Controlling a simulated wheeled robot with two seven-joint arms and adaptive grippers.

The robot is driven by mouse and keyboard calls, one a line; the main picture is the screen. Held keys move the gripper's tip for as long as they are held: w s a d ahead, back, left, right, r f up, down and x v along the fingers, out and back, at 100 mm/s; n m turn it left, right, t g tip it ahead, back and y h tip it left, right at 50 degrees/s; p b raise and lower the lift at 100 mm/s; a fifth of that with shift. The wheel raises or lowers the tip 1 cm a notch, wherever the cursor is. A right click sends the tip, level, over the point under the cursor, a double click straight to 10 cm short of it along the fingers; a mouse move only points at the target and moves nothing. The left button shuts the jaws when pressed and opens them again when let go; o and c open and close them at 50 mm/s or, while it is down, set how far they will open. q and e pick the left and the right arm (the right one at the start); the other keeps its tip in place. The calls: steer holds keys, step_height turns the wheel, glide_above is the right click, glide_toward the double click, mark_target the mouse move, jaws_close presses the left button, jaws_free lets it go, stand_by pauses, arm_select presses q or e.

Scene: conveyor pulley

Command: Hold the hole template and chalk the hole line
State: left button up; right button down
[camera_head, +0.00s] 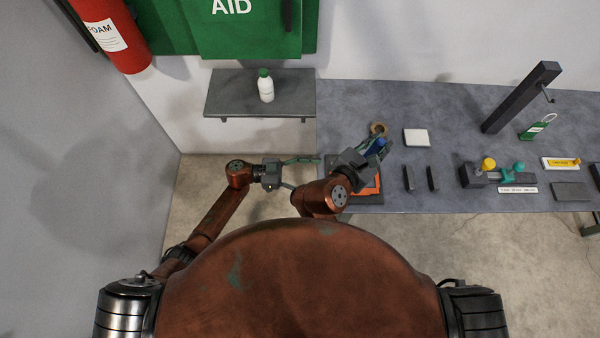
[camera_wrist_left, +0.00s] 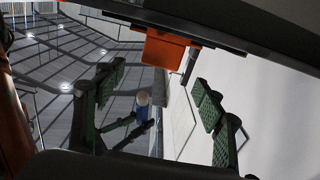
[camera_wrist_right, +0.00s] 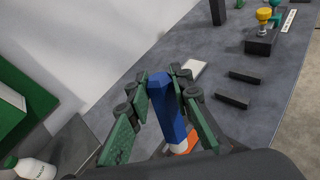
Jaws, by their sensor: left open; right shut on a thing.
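A blue stick (camera_wrist_right: 168,108) with a white band, which looks like the chalk, stands between the fingers of my right gripper (camera_wrist_right: 155,80), which is shut on it. In the head view my right gripper (camera_head: 378,150) is above the left end of the bench. An orange piece (camera_head: 373,187), perhaps the hole template, lies below it on a dark pad, partly hidden by my right arm. In the left wrist view an orange piece (camera_wrist_left: 165,50) shows at a dark edge. My left gripper (camera_head: 304,173) is open and empty, just left of the bench's left edge.
On the grey bench (camera_head: 450,130) are a tape roll (camera_head: 378,129), a white block (camera_head: 416,138), two dark bars (camera_head: 408,178), a block with yellow and teal knobs (camera_head: 473,177) and a dark post (camera_head: 520,98). A wall shelf (camera_head: 230,98) holds a white bottle (camera_head: 265,87).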

arm_select(q)
steer(key=shift+d, duration=2.5)
steer(key=shift+c, duration=0.4)
steer(key=c, duration=0.8)
steer(key=c, duration=0.3)
jaws_close()
